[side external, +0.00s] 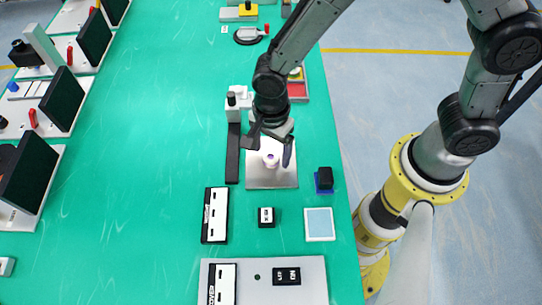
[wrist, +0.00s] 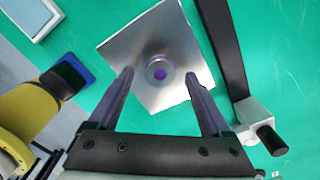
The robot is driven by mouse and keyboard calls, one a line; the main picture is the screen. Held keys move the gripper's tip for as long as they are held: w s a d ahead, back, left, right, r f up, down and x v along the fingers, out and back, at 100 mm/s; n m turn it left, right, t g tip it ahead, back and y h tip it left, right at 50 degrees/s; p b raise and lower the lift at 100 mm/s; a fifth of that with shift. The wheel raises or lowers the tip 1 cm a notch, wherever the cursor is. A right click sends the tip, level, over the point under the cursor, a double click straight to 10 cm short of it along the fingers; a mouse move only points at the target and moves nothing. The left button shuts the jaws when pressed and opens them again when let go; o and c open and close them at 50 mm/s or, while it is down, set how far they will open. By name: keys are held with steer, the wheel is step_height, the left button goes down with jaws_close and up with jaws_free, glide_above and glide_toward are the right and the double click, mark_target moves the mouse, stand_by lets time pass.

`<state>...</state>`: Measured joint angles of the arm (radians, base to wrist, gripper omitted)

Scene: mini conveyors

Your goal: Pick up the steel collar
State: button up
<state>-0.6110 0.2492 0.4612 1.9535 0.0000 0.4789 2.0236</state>
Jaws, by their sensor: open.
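The steel collar looks like a pale ring around a purple centre (wrist: 158,70). It stands near the middle of a square silver plate (wrist: 125,45), and in the side external view it shows as a short pale cylinder (side external: 270,160). The plate (side external: 262,181) lies on the green table. My gripper (side external: 270,150) is above the plate with its fingers spread. In the wrist view my gripper's (wrist: 158,76) fingertips appear on either side of the ring, with gaps to both. It holds nothing. I cannot tell the exact height of the fingertips above the plate.
A dark bar (side external: 233,152) with a grey end block (wrist: 252,115) lies left of the plate in the side view. A black block on a blue base (side external: 325,180) is to the right. A labelled panel (side external: 215,215) and a pale-blue tile (side external: 319,224) lie nearer the camera.

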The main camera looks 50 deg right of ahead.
steer(key=shift+f, duration=0.55)
jaws_close()
steer(key=shift+r, duration=0.1)
